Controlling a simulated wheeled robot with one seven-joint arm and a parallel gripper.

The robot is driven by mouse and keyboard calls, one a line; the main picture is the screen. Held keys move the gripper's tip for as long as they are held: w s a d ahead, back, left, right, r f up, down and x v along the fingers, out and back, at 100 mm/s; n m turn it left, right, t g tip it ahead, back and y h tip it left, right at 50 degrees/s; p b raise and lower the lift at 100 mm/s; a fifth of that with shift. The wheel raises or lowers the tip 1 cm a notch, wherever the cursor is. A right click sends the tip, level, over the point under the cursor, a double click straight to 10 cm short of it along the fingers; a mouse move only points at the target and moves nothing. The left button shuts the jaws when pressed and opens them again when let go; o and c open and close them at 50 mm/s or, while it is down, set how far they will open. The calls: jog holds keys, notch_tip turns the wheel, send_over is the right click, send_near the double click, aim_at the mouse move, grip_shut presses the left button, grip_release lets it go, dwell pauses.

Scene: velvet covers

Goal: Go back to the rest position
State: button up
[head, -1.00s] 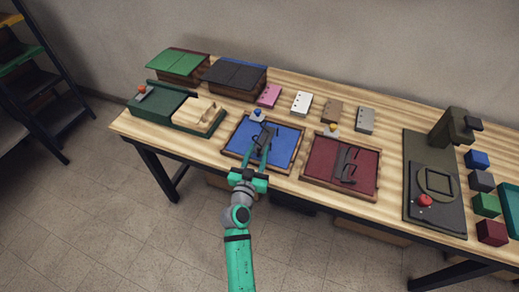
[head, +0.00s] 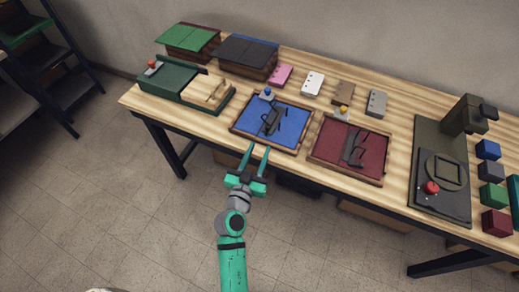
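My gripper (head: 254,160) is open and empty, with its two green fingers apart. It is in front of the table's front edge, below the blue tray in the picture. The blue tray (head: 290,125) has a wooden rim and holds a dark object (head: 271,121) lying on its blue lining. My fingertips are apart from the tray and from that object. My green and grey arm reaches up from the bottom of the picture.
A red-lined tray (head: 328,142) with a dark object stands to the right. A dark machine (head: 436,205) with a red button and several coloured blocks stand farther right. Green (head: 190,40) and black lidded boxes stand at the back left. Open floor (head: 120,220) lies left of my arm.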

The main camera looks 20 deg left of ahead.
jog(key=s+d+f+g, duration=0.1)
jog(key=s+d+f, duration=0.2)
jog(key=s, duration=0.2)
jog(key=s+d+f+g+y, duration=0.1)
jog(key=s+d+f, duration=0.15)
jog(key=s, duration=0.25)
jog(key=s+d+f, duration=0.2)
jog(key=s+d, duration=0.1)
jog(key=s, duration=0.2)
jog(key=s+d+r+h, duration=0.1)
jog(key=s+d+r, duration=0.2)
jog(key=s, duration=0.6)
jog(key=s+d+r+h, duration=0.1)
jog(key=s+d+r, duration=0.2)
jog(key=s+d, duration=0.5)
jog(key=shift+s+r+m+g, duration=0.3)
jog(key=shift+s+r+m, duration=0.1)
jog(key=shift+s, duration=0.45)
jog(key=shift+s, duration=0.1)
